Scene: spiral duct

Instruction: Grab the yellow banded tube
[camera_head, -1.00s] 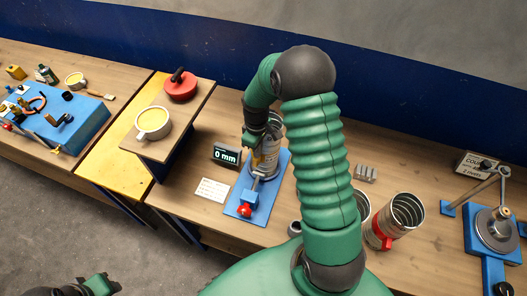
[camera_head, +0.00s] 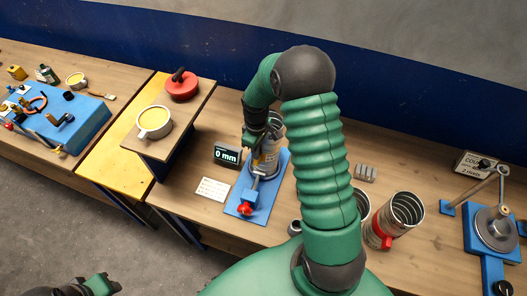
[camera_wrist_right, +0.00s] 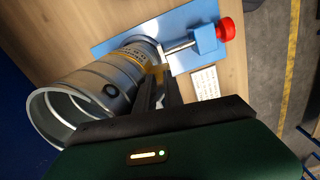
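The yellow banded tube (camera_head: 270,158) is a ribbed metal duct on a blue fixture (camera_head: 246,205) at mid-bench. In the right wrist view the tube (camera_wrist_right: 97,92) lies at left, its open end toward the lower left, with a yellow band (camera_wrist_right: 160,74) near the fixture end. My right gripper (camera_head: 252,141) is at the tube's left side. In the wrist view its dark fingers (camera_wrist_right: 158,88) are close beside the tube near the band; whether they grip it is unclear. My left gripper (camera_head: 103,285) is at the lower left, away from the bench, its fingertips hard to make out.
A gauge reading 0 mm (camera_head: 227,155) and a white card (camera_head: 212,189) lie left of the fixture. A raised shelf holds a yellow-filled cup (camera_head: 153,123) and red object (camera_head: 181,86). Other ducts (camera_head: 403,212) and a blue crank device (camera_head: 492,232) are right.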

